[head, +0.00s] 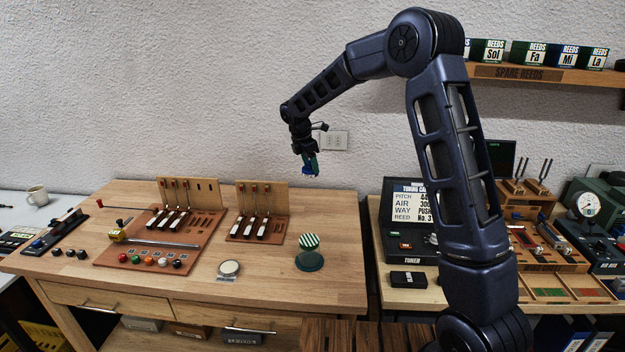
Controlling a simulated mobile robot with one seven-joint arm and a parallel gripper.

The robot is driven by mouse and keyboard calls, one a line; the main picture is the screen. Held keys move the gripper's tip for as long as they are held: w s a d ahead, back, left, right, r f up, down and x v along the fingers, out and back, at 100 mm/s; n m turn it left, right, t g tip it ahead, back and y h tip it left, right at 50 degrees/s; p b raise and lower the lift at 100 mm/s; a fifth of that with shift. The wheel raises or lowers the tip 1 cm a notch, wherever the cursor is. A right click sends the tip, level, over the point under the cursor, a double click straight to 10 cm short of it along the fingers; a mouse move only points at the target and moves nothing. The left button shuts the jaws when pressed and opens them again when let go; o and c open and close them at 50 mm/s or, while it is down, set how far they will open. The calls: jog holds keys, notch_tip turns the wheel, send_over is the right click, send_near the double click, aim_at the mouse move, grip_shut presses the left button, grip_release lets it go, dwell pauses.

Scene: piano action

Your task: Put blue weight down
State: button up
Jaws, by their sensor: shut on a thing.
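My gripper (306,168) hangs from the end of my arm, pointing down, above the back right part of the wooden workbench. It is shut on a small blue thing, the blue weight (307,172), which shows only as a small patch between the fingers. The weight is held in the air, clear of the bench top. Below it on the bench (330,210) stands a green-and-white striped ball (309,241) over a dark green round base (309,261). A round pale disc on a small plate (229,268) lies near the front edge.
A small key model (257,228) and a larger one (160,245) with several coloured balls along its front stand left of the gripper. Small black pieces (70,252) lie at the far left. A second table with a tuner (410,245) stands at right. The bench's right back is clear.

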jog(key=w+d+n, duration=0.2)
jog(key=w+d, duration=0.2)
jog(key=w, duration=0.9)
jog(key=a+x, duration=0.1)
jog(key=x, duration=0.5)
jog(key=s+a+x, duration=0.1)
jog(key=x, duration=0.5)
jog(key=a+f+x, duration=0.1)
jog(key=a+x, duration=0.1)
jog(key=x, duration=0.5)
jog(key=shift+s, duration=0.4)
jog(key=shift+f+t, duration=0.1)
jog(key=shift+t, duration=0.2)
jog(key=o, duration=1.4)
